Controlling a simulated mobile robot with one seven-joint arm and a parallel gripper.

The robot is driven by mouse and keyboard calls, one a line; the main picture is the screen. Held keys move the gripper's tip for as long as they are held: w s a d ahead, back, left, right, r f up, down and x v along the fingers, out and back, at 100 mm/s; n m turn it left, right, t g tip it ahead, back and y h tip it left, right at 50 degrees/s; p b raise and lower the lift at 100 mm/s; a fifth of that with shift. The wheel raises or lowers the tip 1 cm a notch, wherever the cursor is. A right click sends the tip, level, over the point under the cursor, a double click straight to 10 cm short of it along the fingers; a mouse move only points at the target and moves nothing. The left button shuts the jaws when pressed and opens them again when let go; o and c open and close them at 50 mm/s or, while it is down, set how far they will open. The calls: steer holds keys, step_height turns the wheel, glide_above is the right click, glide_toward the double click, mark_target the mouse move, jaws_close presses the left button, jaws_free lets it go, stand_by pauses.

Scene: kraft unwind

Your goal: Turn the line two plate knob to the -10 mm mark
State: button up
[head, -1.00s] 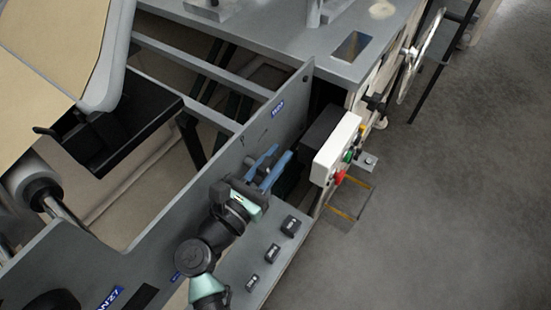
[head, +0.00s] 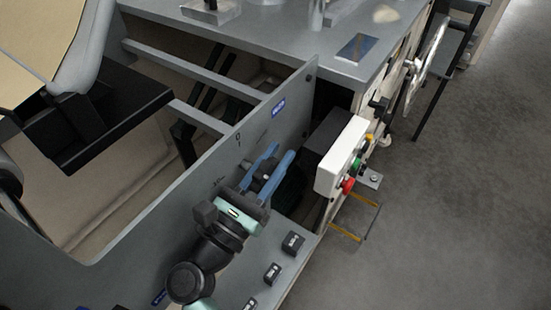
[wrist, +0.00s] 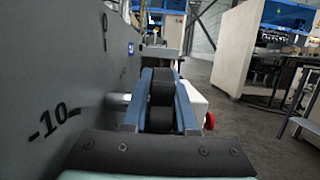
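The grey side plate (head: 165,235) carries a zero mark (head: 238,139) and, lower along it, a -10 mark, which is clear in the wrist view (wrist: 54,120). The dark plate knob (wrist: 161,100) stands between the two blue fingers of my gripper (wrist: 162,95), to the right of the printed marks. In the head view my gripper (head: 277,162) is beside the plate, its fingers apart with a dark part between them. Any gap between fingers and knob is too small to make out. The knob's pointer is not visible.
A white control box (head: 342,157) with red, green and yellow buttons is close to the right of my gripper. Several black switches (head: 292,243) sit on the grey ledge below. A handwheel (head: 425,65) is at the upper right. The floor at right is open.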

steer(key=o, duration=0.3)
steer(key=shift+o, duration=0.2)
steer(key=b+v, duration=0.1)
steer(key=v, duration=1.2)
